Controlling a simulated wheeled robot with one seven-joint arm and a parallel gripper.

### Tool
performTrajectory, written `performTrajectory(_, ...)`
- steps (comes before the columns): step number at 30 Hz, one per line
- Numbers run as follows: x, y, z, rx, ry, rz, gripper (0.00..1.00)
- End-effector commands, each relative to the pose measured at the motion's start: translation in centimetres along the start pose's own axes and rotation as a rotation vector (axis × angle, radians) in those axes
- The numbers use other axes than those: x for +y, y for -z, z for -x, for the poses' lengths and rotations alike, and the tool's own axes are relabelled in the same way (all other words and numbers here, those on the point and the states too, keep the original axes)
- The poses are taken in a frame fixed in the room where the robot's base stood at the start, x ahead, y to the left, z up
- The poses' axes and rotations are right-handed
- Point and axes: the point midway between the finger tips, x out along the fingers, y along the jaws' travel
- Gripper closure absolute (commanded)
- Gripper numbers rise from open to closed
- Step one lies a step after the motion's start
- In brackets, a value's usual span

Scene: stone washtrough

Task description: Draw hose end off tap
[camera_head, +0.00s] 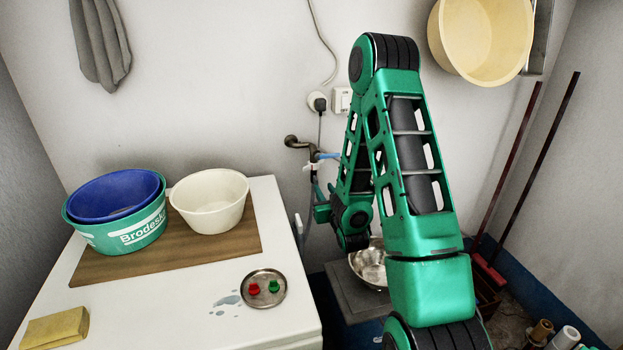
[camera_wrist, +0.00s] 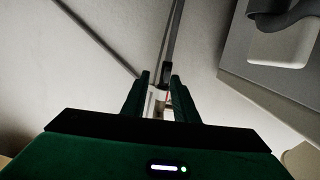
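The tap (camera_head: 294,142) is a dark brass spout on the back wall with a blue handle (camera_head: 328,156). A pale connector (camera_head: 312,166) sits under it, and a thin grey-blue hose (camera_head: 315,182) hangs down from there. My gripper (camera_head: 318,208) is low beside this hose, partly hidden by my green arm. In the wrist view, my gripper's two fingers (camera_wrist: 160,95) stand a little apart. Something narrow and whitish with a reddish streak shows between them. A dark tube (camera_wrist: 172,45) runs up from there. Whether the fingers press on anything is unclear.
A white counter (camera_head: 150,305) holds nested blue and green basins (camera_head: 115,205), a cream bowl (camera_head: 209,200), a small metal dish (camera_head: 264,290) and a yellow sponge (camera_head: 55,328). A metal bowl (camera_head: 369,265) stands below the tap. A plug (camera_head: 320,103) is on the wall.

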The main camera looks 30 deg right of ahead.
Motion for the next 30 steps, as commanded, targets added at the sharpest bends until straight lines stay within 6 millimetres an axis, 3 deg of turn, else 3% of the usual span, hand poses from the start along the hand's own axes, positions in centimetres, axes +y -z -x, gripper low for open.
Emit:
performTrajectory(7, -1.2, -0.3, 0.4, 0.103, 0.027, -0.015, 0.73)
performTrajectory(11, -1.2, -0.1, -0.4, 0.115, 0.027, -0.017, 0.73)
performTrajectory(24, -1.4, 0.7, -7.5, 0.113, 0.027, -0.016, 0.73)
performTrajectory(30, -1.4, 0.9, -9.6, 0.112, 0.026, -0.016, 0.73)
